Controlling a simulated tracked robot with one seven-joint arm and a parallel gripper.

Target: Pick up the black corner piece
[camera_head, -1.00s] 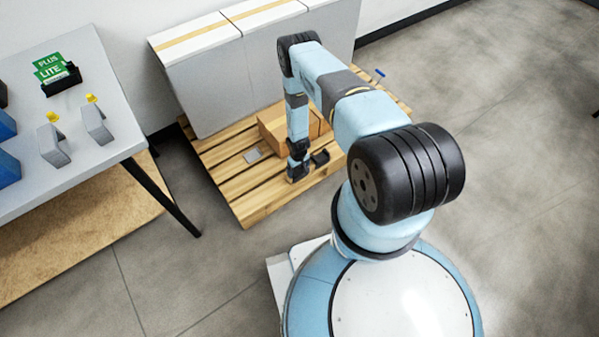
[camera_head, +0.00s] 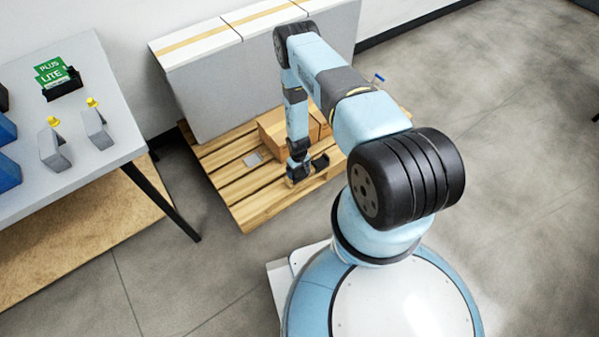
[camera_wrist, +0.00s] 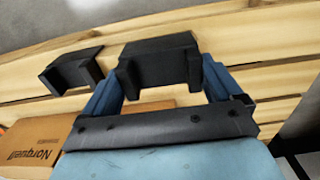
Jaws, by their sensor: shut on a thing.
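A black corner piece (camera_wrist: 158,62) shows between the two blue fingers of my gripper (camera_wrist: 160,82) in the wrist view. The gripper is shut on it. A second black corner piece (camera_wrist: 72,69) lies on the pallet slats to its left, apart from the fingers. In the head view my gripper (camera_head: 298,174) is low over the pallet. A black piece (camera_head: 320,162) shows just right of it. The held piece is mostly hidden there, and its height above the slats is hard to tell.
A cardboard box (camera_head: 274,131) stands on the wooden pallet (camera_head: 222,180) close behind my gripper. Tall grey boxes (camera_head: 211,98) stand at its back. A table (camera_head: 121,146) stands at left; the floor right is clear.

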